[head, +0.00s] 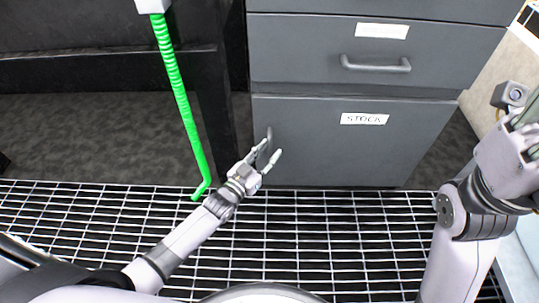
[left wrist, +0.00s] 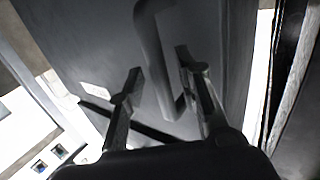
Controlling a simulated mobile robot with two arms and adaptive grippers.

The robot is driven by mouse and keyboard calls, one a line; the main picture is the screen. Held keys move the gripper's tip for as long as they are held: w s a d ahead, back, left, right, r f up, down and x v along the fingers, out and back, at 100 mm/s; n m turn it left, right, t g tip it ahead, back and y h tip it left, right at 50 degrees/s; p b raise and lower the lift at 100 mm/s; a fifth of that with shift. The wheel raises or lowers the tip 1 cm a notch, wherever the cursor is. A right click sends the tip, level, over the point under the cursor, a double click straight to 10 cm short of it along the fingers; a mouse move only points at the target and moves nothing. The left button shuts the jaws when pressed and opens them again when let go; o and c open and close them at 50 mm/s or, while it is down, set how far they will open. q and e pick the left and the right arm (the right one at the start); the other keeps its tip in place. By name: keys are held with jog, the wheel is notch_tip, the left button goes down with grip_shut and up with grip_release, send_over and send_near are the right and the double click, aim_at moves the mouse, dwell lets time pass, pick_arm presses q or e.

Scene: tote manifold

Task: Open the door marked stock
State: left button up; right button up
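The grey door marked STOCK (head: 330,150) is the lowest front of the cabinet and looks shut. Its white label (head: 364,119) is at the upper right. Its handle (head: 269,138), an upright bar, is near the left edge, partly hidden by my left gripper (head: 268,159). In the left wrist view the gripper (left wrist: 158,65) is open, and the handle (left wrist: 154,50) shows between its two fingers. I cannot tell whether a finger touches it. My right gripper (head: 527,130) is at the right edge, partly cut off, away from the door.
Above the door is a drawer (head: 290,50) with a horizontal handle (head: 376,65) and a white label. A green ribbed pole (head: 180,95) hangs left of my left gripper. A white wire grid (head: 320,235) covers the floor in front. A pale surface lies at the right edge.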

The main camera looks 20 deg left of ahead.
pick_arm(q)
jog(key=shift+w+d, duration=0.15)
jog(key=shift+w, duration=0.3)
grip_shut()
dwell(0.7)
